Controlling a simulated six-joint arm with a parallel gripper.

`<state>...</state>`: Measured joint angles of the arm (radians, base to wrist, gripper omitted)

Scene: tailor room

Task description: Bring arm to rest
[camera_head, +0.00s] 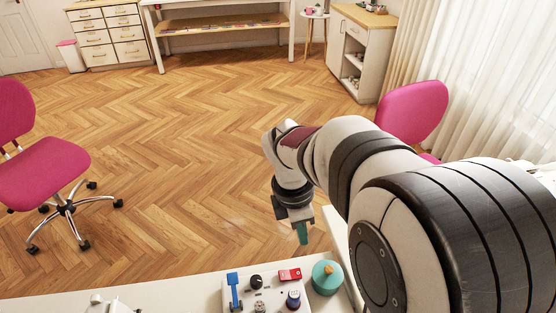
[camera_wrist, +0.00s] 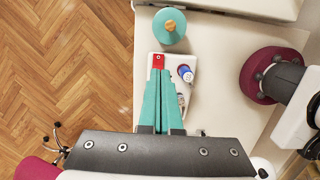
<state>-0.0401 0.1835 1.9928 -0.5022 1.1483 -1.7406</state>
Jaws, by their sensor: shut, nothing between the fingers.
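My gripper (camera_head: 302,238) hangs from my bent arm above the far edge of the white table, with its fingertips pointing down. In the wrist view the two teal fingers of my gripper (camera_wrist: 159,74) lie side by side and closed, with nothing between them. Below them is a white control panel (camera_head: 272,292) with a blue lever, a black knob, a red switch and a blue-topped knob. The fingers hide part of the panel (camera_wrist: 187,61) in the wrist view.
A teal round container (camera_head: 327,282) with an orange knob stands beside the panel on the white table (camera_head: 185,301). Pink chairs (camera_head: 45,172) (camera_head: 413,110) stand to the left and behind my arm. The wooden floor (camera_head: 190,145) beyond the table is open.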

